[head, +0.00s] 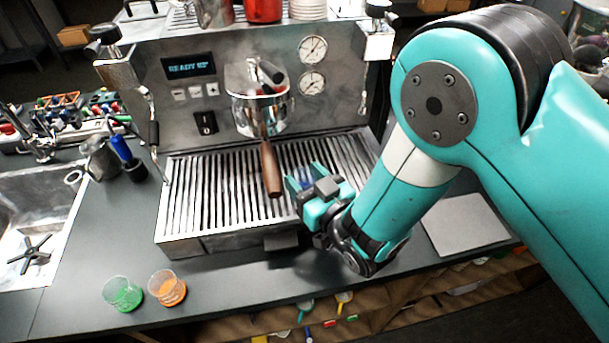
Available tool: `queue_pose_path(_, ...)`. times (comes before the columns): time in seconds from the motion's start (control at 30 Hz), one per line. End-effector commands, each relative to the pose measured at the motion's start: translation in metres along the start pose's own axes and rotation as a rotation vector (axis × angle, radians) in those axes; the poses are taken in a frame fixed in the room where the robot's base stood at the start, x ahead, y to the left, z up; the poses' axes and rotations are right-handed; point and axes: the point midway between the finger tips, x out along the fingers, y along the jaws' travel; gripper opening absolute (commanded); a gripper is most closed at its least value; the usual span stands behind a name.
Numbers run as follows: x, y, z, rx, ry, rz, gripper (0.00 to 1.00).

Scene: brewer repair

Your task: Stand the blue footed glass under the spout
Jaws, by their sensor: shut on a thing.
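My gripper (301,181) is over the right middle of the espresso machine's slatted drip tray (205,200). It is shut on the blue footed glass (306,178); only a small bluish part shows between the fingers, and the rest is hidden. I cannot tell whether its foot touches the slats. The chrome portafilter (262,112) sits in the brew head, left of and behind my gripper. Its wooden handle (270,170) points toward the front, just left of the fingers. The spout itself is hidden under the portafilter.
A green glass (122,294) and an orange glass (167,288) stand on the counter at front left. Steam wands (154,135) flank the tray. A sink (35,210) is at left. A grey flat slab (465,225) lies at right. The tray's left half is clear.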

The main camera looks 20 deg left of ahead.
Motion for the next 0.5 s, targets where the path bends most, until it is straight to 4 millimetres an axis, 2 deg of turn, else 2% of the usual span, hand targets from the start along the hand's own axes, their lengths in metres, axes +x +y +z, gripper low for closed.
queue_pose_path(0.27, 0.0001, -0.0001, 0.0042, 0.000, 0.000, 0.000, 0.22)
queue_pose_path(0.3, 0.0001, -0.0001, 0.0035, 0.000, 0.000, 0.000, 0.55)
queue_pose_path(0.4, 0.0000, -0.0001, 0.0028, 0.000, -0.001, 0.000, 0.76)
queue_pose_path(0.5, 0.0000, -0.0002, 0.0027, 0.000, -0.001, 0.000, 0.76)
